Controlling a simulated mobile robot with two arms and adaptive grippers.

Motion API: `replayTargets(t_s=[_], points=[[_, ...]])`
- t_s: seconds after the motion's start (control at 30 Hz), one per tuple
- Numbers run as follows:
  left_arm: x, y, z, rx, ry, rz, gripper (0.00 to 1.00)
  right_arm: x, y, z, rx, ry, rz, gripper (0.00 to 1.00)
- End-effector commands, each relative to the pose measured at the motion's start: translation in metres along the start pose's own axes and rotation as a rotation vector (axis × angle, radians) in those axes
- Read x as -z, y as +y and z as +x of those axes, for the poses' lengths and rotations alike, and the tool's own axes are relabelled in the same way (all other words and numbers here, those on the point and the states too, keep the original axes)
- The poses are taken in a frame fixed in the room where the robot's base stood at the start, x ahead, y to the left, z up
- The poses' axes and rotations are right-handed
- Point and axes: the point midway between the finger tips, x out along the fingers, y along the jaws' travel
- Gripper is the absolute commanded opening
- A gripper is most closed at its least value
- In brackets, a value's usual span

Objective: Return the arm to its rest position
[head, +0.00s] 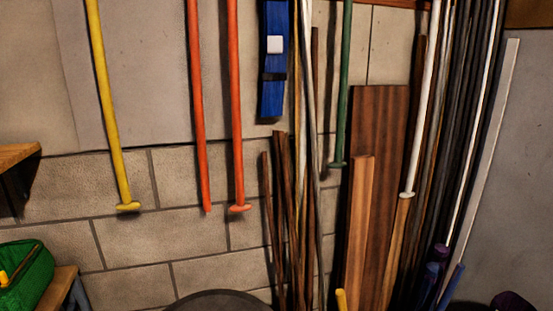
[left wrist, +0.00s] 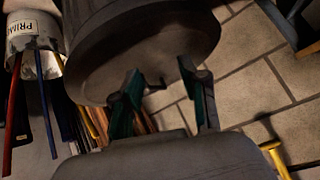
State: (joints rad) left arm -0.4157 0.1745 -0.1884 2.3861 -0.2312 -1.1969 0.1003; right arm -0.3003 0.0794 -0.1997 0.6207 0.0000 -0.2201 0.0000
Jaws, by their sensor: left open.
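My left gripper (left wrist: 159,72) shows in the left wrist view, with its two dark green fingers spread apart and nothing between them. A large dark round bin-like object (left wrist: 150,45) lies beyond the fingertips; I cannot tell whether they touch it. Neither arm shows in the head view, and my right gripper is in no view.
The head view faces a block wall (head: 120,240) with a yellow handle (head: 107,100), orange handles and a blue item (head: 273,60) hanging. Boards (head: 378,150) and poles lean at right. A dark round top (head: 218,301) shows at the bottom, and a green bag (head: 30,278) at left.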

Motion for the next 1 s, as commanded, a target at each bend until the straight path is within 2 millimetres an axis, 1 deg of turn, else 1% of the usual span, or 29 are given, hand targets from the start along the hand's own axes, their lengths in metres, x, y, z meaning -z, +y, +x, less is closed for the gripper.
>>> replayTargets(t_s=[0.03,0.1,0.2,0.37,0.57,0.67,0.77,0.87,0.9,0.97,1.0], points=[[-0.021,0.005,-0.006,-0.028,-0.077,-0.011,0.44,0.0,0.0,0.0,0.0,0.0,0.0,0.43],[-0.045,0.011,-0.015,-0.066,-0.169,-0.02,0.44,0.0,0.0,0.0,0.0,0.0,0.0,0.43],[-0.076,0.021,-0.029,-0.121,-0.29,-0.028,0.44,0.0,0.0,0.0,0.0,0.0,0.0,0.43],[-0.117,0.035,-0.057,-0.21,-0.461,-0.03,0.44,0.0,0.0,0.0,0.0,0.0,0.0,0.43],[-0.144,0.048,-0.013,-0.216,-0.489,-0.024,0.44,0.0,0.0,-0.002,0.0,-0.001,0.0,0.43],[-0.162,0.055,0.01,-0.218,-0.501,-0.022,0.44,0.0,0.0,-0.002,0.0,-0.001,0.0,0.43],[-0.185,0.064,0.035,-0.221,-0.514,-0.018,0.44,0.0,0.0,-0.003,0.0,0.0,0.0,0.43],[-0.215,0.073,0.061,-0.224,-0.532,-0.014,0.44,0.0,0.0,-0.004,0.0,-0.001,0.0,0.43],[-0.231,0.078,0.073,-0.226,-0.54,-0.012,0.44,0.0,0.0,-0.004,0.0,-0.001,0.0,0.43],[-0.258,0.085,0.09,-0.228,-0.555,-0.009,0.44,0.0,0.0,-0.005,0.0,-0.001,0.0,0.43],[-0.278,0.089,0.1,-0.23,-0.564,-0.006,0.44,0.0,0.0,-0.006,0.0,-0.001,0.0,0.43]])
